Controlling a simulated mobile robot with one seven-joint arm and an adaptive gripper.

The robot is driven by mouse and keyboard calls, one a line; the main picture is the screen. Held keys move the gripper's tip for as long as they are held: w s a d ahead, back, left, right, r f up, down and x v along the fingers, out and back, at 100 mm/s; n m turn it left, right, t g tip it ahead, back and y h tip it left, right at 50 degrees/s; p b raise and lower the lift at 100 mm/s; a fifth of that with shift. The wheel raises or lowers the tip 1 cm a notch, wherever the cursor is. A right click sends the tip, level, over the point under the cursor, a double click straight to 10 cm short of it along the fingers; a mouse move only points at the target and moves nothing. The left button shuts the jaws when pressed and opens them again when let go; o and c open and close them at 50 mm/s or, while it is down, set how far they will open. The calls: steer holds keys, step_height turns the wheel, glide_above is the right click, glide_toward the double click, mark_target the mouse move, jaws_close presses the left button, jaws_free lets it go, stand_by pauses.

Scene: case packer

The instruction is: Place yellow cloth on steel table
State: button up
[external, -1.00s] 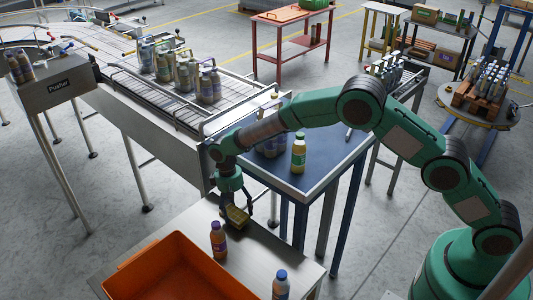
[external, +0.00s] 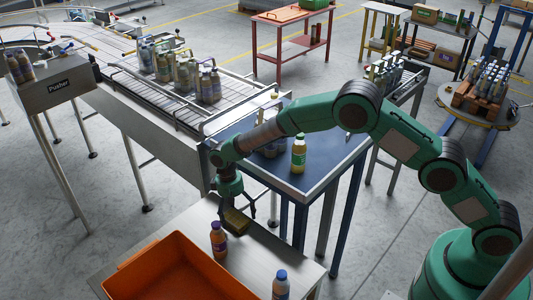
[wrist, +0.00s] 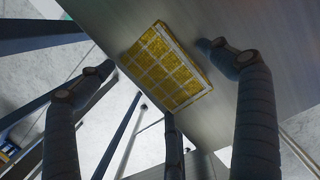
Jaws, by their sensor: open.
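The yellow cloth (external: 237,221), with pale grid lines, appears to lie flat on the steel table (external: 262,243) near its back edge. In the wrist view, the cloth (wrist: 168,67) sits against the grey tabletop (wrist: 255,25), one side along the table's edge. My gripper (external: 238,208) is right over the cloth in the external view. In the wrist view, the dark fingers of my gripper (wrist: 157,62) are spread around the cloth, with gaps between them and it. My gripper is open. Contact under the cloth is hidden.
An orange bin (external: 172,268) fills the table's left part. A blue-topped table (external: 320,165) and conveyor (external: 190,100) lie behind. The tabletop right of the cloth is clear.

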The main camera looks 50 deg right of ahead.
mark_target(233, 213)
step_height(233, 213, up, 12)
steer(key=w, duration=0.1)
steer(key=shift+w, duration=0.4)
stand_by(0.4)
steer(key=shift+r, duration=0.15)
stand_by(0.6)
